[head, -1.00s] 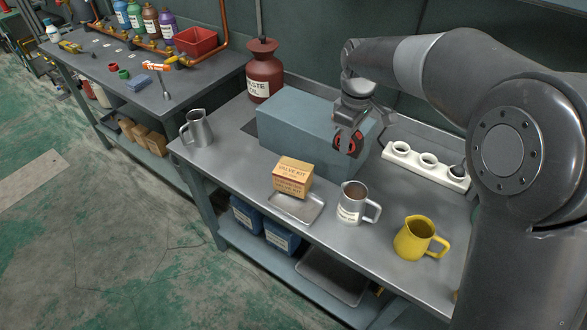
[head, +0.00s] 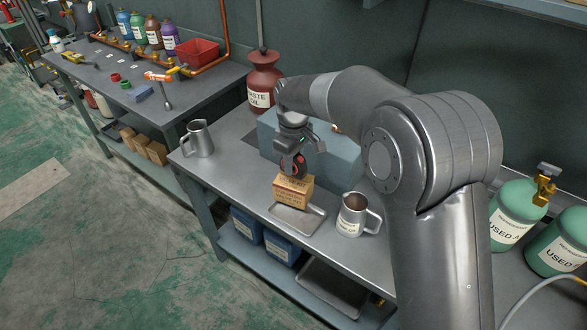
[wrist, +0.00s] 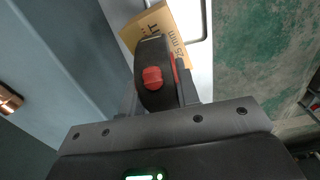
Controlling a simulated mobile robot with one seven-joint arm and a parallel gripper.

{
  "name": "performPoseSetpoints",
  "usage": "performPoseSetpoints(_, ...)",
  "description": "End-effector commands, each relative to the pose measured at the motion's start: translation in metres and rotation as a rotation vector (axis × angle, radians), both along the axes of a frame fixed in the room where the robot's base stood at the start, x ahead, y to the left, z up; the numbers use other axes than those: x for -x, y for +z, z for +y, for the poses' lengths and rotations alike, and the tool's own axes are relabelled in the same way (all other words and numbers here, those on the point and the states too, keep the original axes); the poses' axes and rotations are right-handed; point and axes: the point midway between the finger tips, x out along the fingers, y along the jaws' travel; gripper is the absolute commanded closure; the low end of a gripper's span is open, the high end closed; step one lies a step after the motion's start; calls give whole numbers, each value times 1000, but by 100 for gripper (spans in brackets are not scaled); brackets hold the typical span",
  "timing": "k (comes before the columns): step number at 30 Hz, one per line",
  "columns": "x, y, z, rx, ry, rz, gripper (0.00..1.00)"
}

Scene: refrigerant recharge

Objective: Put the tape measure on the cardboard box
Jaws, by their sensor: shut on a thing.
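The tape measure (wrist: 153,88) is black with a red button and is held in my gripper in the wrist view. In the head view the tape measure (head: 298,165) shows as a dark and red shape between the jaws of my gripper (head: 293,163), directly over the box. The cardboard box (head: 292,192), labelled as a valve kit, sits on a small metal tray (head: 302,221). In the wrist view the box (wrist: 172,30) is partly hidden behind the tape measure. I cannot tell whether the tape measure touches the box top.
A blue-grey block (head: 334,157) stands right behind the box. A metal mug (head: 352,222) is to the right, and a metal pitcher (head: 199,140) to the left. A red waste oil jug (head: 263,85) stands at the back. The bench between pitcher and box is clear.

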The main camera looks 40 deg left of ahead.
Motion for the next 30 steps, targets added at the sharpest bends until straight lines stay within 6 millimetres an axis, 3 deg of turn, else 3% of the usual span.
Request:
performPoseSetpoints(6, 1, -28, 0, 1, 1, 0, 100)
performPoseSetpoints(16, 0, -31, 0, 0, 1, 0, 100)
performPoseSetpoints(17, 0, -32, 0, 0, 0, 0, 70)
performPoseSetpoints(24, 0, -31, 0, 0, 1, 0, 51)
performPoseSetpoints(30, 0, -31, 0, 0, 1, 0, 49)
